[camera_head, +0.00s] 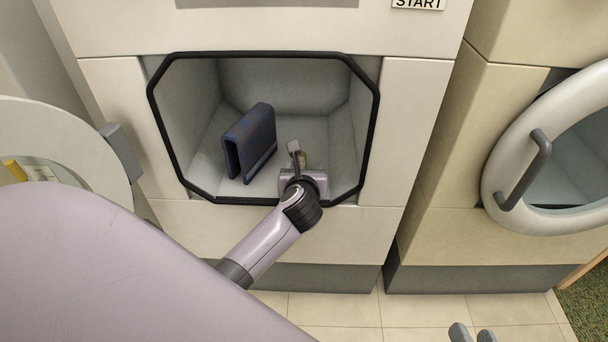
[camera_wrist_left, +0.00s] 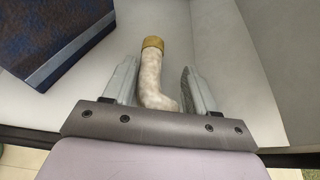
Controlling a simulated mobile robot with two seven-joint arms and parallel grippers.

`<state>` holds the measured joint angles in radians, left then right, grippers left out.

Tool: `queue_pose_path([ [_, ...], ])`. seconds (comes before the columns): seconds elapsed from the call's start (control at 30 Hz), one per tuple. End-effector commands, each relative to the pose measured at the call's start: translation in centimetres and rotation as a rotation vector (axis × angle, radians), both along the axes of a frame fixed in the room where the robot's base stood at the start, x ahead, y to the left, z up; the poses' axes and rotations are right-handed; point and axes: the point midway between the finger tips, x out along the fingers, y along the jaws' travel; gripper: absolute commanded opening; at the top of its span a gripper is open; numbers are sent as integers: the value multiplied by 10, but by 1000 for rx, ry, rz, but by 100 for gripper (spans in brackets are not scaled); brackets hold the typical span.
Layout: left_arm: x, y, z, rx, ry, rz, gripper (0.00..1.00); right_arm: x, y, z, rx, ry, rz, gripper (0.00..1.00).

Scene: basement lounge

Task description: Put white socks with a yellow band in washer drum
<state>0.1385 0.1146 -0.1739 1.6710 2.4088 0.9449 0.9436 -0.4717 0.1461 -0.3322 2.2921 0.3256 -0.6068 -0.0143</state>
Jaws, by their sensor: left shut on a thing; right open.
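The washer drum (camera_head: 290,80) is an open grey cavity with a black rim, in the middle of the head view. My left gripper (camera_head: 297,152) is inside it, near the front right of its floor, and is shut on a white sock with a yellow band (camera_head: 303,160). In the left wrist view the sock (camera_wrist_left: 152,75) lies between the two fingers, its yellow band pointing away from the palm. In the head view the sock is mostly hidden by the gripper. My right gripper (camera_head: 472,334) shows only its fingertips at the bottom edge, open and apart from everything.
A folded dark blue cloth (camera_head: 250,142) stands in the drum just left of my left gripper. The washer's round door (camera_head: 60,145) is swung open at the left. A second machine with a round door (camera_head: 500,170) is at the right. The tiled floor (camera_head: 335,308) in front is clear.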

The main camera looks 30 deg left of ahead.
Motion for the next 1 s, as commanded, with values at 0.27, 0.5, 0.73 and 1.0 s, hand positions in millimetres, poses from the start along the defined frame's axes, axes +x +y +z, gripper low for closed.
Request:
queue_pose_path([
  [0.27,0,0,0,1,-1,0,26,0,0,1,1,-2,0,43],
  [0.5,0,0,-4,1,-1,1,82,1,-1,0,-7,-10,-2,43],
  [0.73,0,0,-4,1,-1,1,82,1,-1,1,-6,-10,-3,43],
  [1.0,-10,-7,9,-1,2,-1,82,0,-2,13,-19,-6,-5,43],
])
